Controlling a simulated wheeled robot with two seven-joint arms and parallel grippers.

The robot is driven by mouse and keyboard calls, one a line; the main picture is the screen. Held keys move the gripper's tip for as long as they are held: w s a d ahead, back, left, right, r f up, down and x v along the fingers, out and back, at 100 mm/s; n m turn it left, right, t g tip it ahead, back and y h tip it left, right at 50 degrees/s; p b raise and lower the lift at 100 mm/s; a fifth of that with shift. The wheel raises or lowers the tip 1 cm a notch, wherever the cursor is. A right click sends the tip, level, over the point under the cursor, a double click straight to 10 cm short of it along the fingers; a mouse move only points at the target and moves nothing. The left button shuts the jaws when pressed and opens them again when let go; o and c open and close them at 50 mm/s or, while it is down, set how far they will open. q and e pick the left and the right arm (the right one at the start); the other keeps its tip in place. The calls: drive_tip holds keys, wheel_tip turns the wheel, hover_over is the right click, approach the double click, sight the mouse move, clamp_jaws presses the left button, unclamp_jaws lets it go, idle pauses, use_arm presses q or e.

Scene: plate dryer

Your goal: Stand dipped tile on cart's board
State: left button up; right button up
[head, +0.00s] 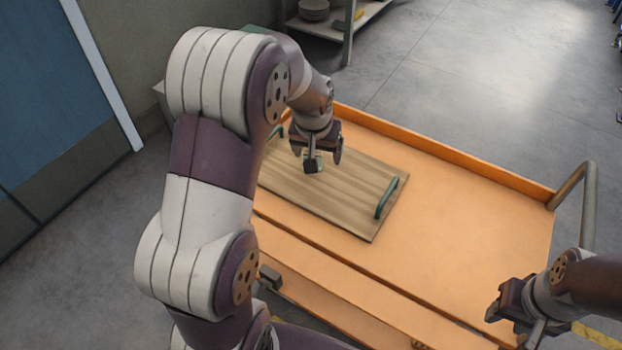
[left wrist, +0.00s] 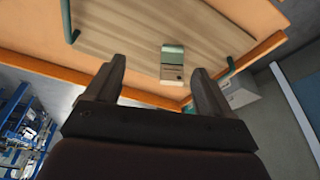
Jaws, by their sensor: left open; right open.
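The tile (left wrist: 172,72) is a small grey-beige block with a green end and small dark dots. It rests on the ribbed wooden board (left wrist: 120,50), but I cannot tell for sure whether it stands or lies. In the head view the tile (head: 314,164) shows just under my left gripper (head: 318,158), partly hidden by it. That gripper is open; in the left wrist view its fingers (left wrist: 160,85) are spread, with the tile beyond their tips and apart from them. The board (head: 335,200) lies on the orange cart (head: 470,220). My right gripper (head: 505,314) is open and empty at the cart's near right corner.
The board has green handles (head: 388,197) at its ends. The cart has a raised rim and a grey push handle (head: 588,200) at right. The cart's right half is clear. A shelf with stacked bowls (head: 314,10) stands behind.

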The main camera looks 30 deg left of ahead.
use_arm(q)
drive_tip(key=s+d+f+m+g, duration=0.1)
drive_tip(key=s+d, duration=0.3)
drive_tip(key=s, duration=0.5)
drive_tip(key=s+d+m+g, duration=0.1)
drive_tip(key=s+d, duration=0.2)
drive_tip(key=s, duration=0.5)
drive_tip(key=shift+s+d+f+m+h, duration=0.3)
drive_tip(key=shift+s+d+f+h, duration=0.05)
drive_tip(key=shift+s+h, duration=0.05)
drive_tip(key=shift+c, duration=0.4)
